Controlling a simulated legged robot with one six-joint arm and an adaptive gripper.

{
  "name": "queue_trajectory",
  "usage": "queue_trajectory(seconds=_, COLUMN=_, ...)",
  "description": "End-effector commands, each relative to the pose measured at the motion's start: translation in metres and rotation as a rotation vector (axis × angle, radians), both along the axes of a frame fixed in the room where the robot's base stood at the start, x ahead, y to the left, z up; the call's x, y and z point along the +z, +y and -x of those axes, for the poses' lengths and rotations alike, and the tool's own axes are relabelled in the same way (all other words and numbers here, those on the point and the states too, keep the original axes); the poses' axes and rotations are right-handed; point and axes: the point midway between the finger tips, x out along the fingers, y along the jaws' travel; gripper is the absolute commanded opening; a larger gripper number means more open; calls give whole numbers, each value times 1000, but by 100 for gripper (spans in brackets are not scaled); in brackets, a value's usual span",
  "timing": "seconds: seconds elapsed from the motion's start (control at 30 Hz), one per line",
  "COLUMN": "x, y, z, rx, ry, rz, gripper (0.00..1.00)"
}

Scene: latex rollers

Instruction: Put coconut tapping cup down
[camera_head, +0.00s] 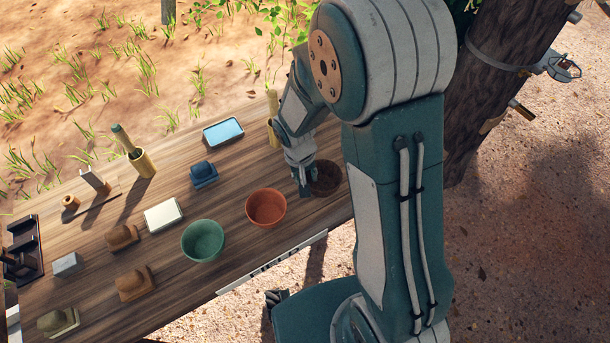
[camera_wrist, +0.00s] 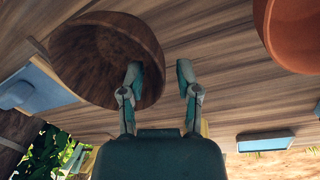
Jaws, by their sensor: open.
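The coconut tapping cup, a dark brown round bowl (camera_head: 327,178), stands on the wooden table at its right end. It also shows in the wrist view (camera_wrist: 85,50), at the upper left. My gripper (camera_head: 304,180) is at the cup's left rim. In the wrist view my gripper (camera_wrist: 159,72) has its two fingers apart. One finger overlaps the cup's inside and the other is outside over the wood, with the rim between them. Whether either finger touches the rim cannot be told.
An orange bowl (camera_head: 266,207) stands close left of my gripper, with a green bowl (camera_head: 203,241) further left. A blue tray (camera_head: 223,132) lies behind. Several blocks and holders fill the table's left side. A tree trunk (camera_head: 500,70) rises at the right.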

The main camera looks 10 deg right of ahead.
Motion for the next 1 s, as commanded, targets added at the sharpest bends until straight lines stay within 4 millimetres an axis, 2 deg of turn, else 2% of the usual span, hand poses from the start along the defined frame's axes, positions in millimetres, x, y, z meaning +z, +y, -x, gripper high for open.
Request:
queue_trajectory(seconds=0.17, x=20, y=2, z=-1, rx=1, ry=-5, rz=-1, gripper=43)
queue_trajectory(seconds=0.5, x=89, y=11, z=-2, rx=2, ry=-7, rz=-1, gripper=43)
queue_trajectory(seconds=0.6, x=105, y=13, z=-2, rx=1, ry=-4, rz=-1, gripper=43)
queue_trajectory(seconds=0.8, x=121, y=14, z=-1, rx=-1, ry=-4, rz=-2, gripper=43)
queue_trajectory(seconds=0.87, x=127, y=13, z=1, rx=1, ry=-14, rz=-6, gripper=43)
queue_trajectory(seconds=1.0, x=158, y=2, z=16, rx=8, ry=-76, rz=-31, gripper=43)
